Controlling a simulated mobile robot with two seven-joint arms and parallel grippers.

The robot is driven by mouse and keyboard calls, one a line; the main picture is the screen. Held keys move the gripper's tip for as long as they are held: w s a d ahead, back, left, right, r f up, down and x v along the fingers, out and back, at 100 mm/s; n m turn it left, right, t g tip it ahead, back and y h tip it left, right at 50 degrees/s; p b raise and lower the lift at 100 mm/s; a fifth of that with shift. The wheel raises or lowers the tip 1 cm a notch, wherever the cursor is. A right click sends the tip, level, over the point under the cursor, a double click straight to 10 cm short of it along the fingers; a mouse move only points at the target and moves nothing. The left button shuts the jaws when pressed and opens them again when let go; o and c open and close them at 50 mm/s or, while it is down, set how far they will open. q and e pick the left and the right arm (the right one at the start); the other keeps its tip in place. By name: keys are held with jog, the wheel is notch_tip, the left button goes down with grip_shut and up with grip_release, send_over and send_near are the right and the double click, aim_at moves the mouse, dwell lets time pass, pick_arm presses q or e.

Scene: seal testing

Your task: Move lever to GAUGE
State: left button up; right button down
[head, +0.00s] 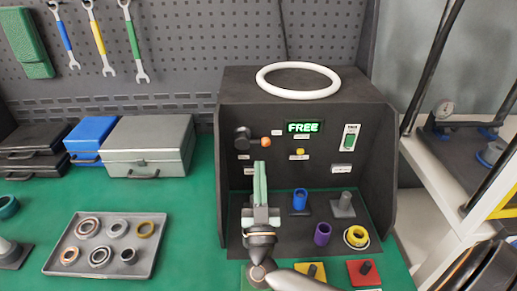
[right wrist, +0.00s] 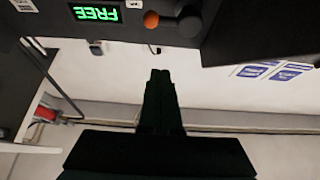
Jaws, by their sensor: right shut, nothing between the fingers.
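The lever is on the back panel of the dark test box (head: 305,95), left of the display. It has a dark round hub (head: 243,138) and an orange knob (head: 266,142) pointing right. The green display (head: 303,127) reads FREE. My right gripper (head: 260,168) is shut and empty, with its fingertips just below the orange knob in the head view. In the right wrist view the picture is upside down; the knob (right wrist: 151,19) and hub (right wrist: 188,22) are at the top, apart from the dark fingers (right wrist: 160,75). My left gripper is not in view.
A white ring (head: 298,93) lies on top of the box. A rocker switch (head: 349,140) is right of the display. Blue (head: 300,200), purple (head: 322,234) and yellow (head: 356,237) parts stand on the box floor. A tray of rings (head: 155,260) is at left.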

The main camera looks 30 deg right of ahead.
aim_at(259, 142)
jog(key=w+d, duration=0.1)
jog(key=w, duration=0.1)
jog(key=w+d+r, duration=0.1)
jog(key=w+d, duration=0.1)
jog(key=w, duration=0.1)
jog(key=w+d+r+p, duration=0.1)
jog(key=w, duration=0.1)
jog(key=shift+w+d, duration=0.4)
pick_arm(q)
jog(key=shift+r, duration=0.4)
pick_arm(e)
jog(key=shift+f, duration=0.45)
